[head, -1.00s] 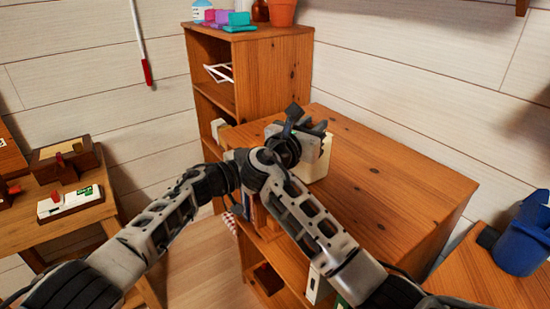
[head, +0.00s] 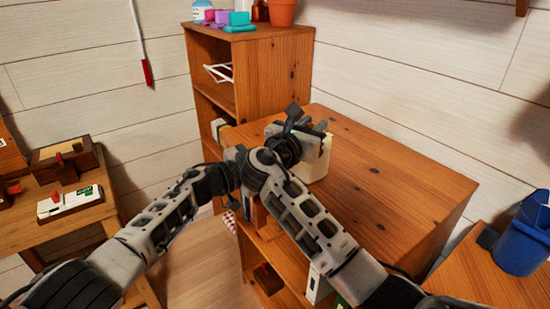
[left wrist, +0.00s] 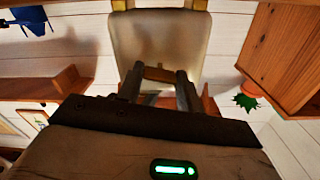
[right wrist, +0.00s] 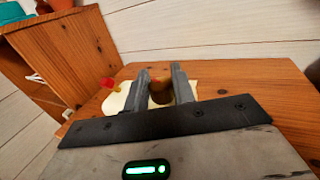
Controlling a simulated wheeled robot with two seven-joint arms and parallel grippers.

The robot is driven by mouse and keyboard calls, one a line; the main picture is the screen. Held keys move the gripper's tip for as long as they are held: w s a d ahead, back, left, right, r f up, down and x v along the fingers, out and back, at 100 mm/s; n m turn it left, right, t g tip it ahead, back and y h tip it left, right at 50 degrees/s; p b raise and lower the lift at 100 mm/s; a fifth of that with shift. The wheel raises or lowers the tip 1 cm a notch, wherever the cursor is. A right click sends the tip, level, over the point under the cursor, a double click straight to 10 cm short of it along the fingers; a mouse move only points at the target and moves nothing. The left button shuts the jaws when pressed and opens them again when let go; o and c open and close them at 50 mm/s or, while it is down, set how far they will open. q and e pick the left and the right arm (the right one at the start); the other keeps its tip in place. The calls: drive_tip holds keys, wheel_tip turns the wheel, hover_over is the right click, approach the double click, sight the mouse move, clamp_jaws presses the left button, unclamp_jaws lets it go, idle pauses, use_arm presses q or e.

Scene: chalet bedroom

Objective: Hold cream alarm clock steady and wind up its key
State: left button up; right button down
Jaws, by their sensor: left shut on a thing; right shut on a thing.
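The cream alarm clock (head: 318,163) stands on the wooden cabinet top, partly hidden behind my grippers. In the left wrist view its cream body (left wrist: 158,42) fills the top middle, upside down. My left gripper (left wrist: 158,82) is shut on a brown bar at the clock, which looks like its handle. The key's exact angle cannot be told.
The cabinet top (head: 400,180) is clear to the right of the clock. A taller shelf (head: 270,75) with a terracotta pot (head: 282,12) stands behind left. A blue bucket (head: 520,245) is at the right and a side table (head: 80,215) at the left.

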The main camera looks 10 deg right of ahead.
use_arm(q)
drive_tip(key=m, duration=3.5)
drive_tip(key=shift+m, duration=0.4)
